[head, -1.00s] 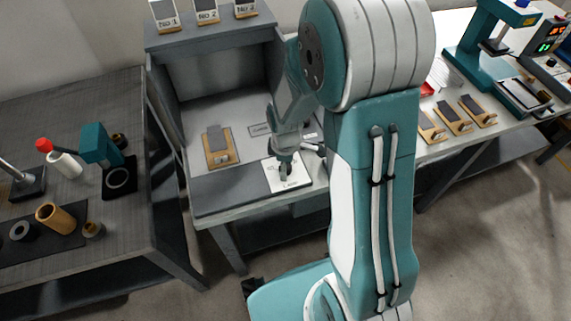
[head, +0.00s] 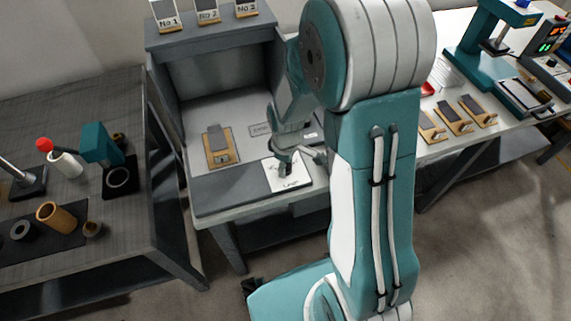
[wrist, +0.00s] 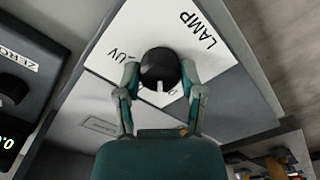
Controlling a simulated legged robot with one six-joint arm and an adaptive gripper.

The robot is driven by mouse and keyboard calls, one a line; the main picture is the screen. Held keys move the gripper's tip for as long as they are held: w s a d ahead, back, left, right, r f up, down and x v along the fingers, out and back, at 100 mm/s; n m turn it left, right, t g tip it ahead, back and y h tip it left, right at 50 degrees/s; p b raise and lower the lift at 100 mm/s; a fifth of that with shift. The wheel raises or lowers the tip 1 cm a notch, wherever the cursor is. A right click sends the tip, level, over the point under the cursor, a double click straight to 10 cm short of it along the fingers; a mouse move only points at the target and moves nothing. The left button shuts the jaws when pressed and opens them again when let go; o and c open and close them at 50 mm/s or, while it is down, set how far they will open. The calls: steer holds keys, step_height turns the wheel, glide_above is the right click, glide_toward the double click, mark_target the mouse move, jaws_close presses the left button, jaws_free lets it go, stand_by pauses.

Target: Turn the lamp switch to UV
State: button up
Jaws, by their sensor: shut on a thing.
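The lamp switch is a round black knob (wrist: 158,62) with a white pointer mark, on a white plate (wrist: 240,98) printed LAMP. In the wrist view the pointer faces down the picture, towards my palm. The UV label (wrist: 124,53) is at the knob's upper left. Another label below the knob is mostly hidden by my gripper. My gripper (wrist: 159,78) is shut on the knob, one finger on each side. In the head view my gripper (head: 286,160) is over the white plate (head: 276,184) at the booth's front edge, and the knob is hardly discernible.
A grey booth (head: 163,45) stands around the plate, with a wooden sample board (head: 209,160) inside. A side table (head: 110,205) holds several tools.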

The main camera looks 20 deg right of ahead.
steer(key=m, duration=0.5)
steer(key=shift+m, duration=0.3)
steer(key=m, duration=1)
steer(key=shift+m, duration=2.6)
steer(key=o, duration=1.2)
steer(key=shift+a, duration=0.1)
steer(key=shift+c, duration=0.2)
